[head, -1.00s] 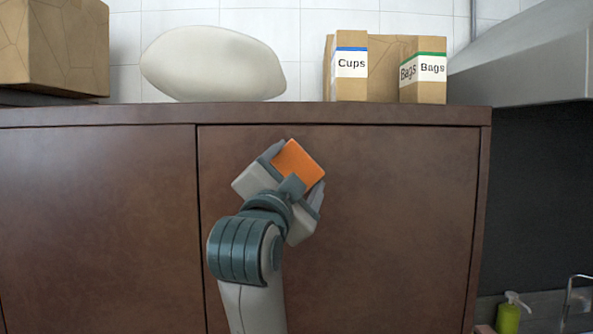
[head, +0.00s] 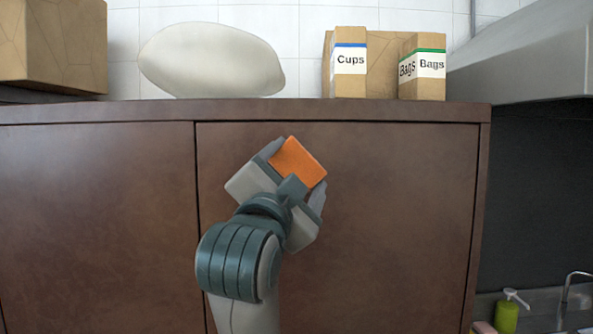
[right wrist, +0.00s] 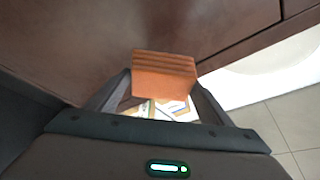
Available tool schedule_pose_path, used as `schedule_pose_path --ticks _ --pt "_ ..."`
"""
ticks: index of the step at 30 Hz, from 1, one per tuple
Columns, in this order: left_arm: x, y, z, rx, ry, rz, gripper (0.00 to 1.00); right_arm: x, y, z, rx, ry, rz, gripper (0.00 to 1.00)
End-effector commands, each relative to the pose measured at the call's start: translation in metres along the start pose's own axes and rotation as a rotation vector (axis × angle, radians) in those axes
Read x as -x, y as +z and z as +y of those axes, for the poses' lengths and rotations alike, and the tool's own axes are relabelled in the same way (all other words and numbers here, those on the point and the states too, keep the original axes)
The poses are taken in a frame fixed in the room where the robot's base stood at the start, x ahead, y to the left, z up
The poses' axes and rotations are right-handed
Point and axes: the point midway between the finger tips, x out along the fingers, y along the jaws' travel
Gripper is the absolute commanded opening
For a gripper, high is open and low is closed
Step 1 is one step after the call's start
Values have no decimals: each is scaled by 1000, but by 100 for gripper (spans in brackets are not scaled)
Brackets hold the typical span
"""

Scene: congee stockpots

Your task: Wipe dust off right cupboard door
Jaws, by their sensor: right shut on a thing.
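The right cupboard door (head: 400,220) is a dark reddish-brown panel under the cupboard's top edge. I cannot make out distinct dust on it. My right gripper (head: 297,175) is in front of the door's upper left part, tilted, and shut on an orange block-like sponge (head: 298,160). In the right wrist view the orange sponge (right wrist: 164,78) sits between the two fingers (right wrist: 160,95), with its far end at or very near the brown door surface (right wrist: 130,25). Whether it touches cannot be told. My left gripper is not in view.
The left cupboard door (head: 95,220) is beside it. On top stand a pale rounded object (head: 212,62), a Cups box (head: 348,85), a Bags box (head: 424,85) and a larger brown box (head: 55,45). A green soap bottle (head: 507,315) and a tap (head: 566,290) are at lower right.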

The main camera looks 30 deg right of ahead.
Motion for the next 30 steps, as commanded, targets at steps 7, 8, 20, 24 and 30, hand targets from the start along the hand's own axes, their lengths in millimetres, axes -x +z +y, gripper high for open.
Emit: schedule_pose_path --ticks 7,8,20,24,30 --pt "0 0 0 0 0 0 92 16 -7 0 -2 -1 0 53" --pt "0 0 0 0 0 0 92 18 -7 0 -2 -1 0 53" --pt "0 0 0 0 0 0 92 19 -8 0 0 0 0 53" --pt "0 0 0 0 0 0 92 19 -8 0 0 0 0 53" --pt "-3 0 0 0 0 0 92 19 -2 7 2 5 3 53"
